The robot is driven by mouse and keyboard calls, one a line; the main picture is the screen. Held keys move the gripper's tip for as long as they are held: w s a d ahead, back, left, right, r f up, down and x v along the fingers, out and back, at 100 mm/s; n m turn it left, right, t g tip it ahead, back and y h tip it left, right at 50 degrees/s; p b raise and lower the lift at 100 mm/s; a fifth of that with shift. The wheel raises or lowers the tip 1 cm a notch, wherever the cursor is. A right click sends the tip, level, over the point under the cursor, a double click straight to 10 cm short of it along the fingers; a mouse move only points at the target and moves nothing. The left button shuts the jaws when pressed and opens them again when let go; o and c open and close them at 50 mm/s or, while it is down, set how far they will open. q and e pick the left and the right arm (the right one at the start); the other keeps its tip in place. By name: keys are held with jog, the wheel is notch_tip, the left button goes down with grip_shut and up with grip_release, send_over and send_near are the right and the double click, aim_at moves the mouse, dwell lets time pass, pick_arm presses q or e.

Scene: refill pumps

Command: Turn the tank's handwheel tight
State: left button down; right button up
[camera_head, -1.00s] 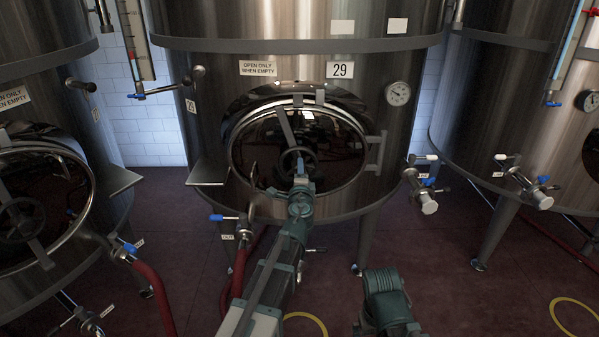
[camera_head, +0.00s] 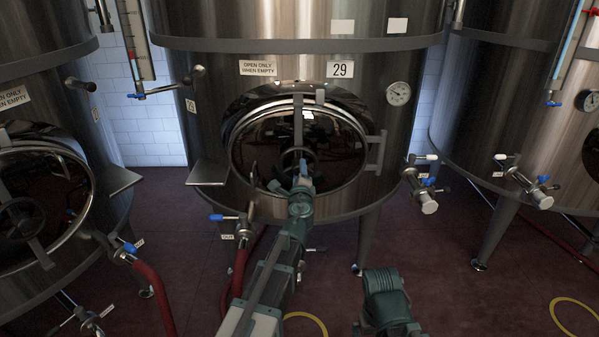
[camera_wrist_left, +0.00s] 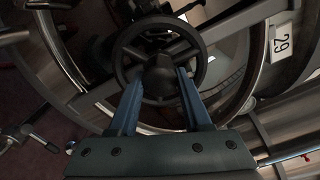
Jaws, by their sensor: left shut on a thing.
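The tank (camera_head: 225,110) labelled 29 has an oval glossy door (camera_head: 340,155) at its front. A dark spoked handwheel (camera_head: 284,158) sits in front of the door's metal crossbar (camera_head: 298,118), which now stands upright. In the left wrist view the handwheel (camera_wrist_left: 117,62) faces me, with its hub between my two blue fingers. My left gripper (camera_head: 301,168) is shut on the handwheel at its hub, and it also shows in the left wrist view (camera_wrist_left: 160,74). The gripper hides the lower part of the wheel in the head view. My right gripper is not in view.
A side shelf plate (camera_head: 208,173) and an outlet valve with a blue handle (camera_head: 240,222) are left of my left arm. Another valve (camera_head: 424,185) juts out right of the door. Red hoses (camera_head: 155,290) lie on the floor. Tanks stand on both sides.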

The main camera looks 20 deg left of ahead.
pick_arm(q)
jog(key=shift+c, duration=1.7)
grip_release()
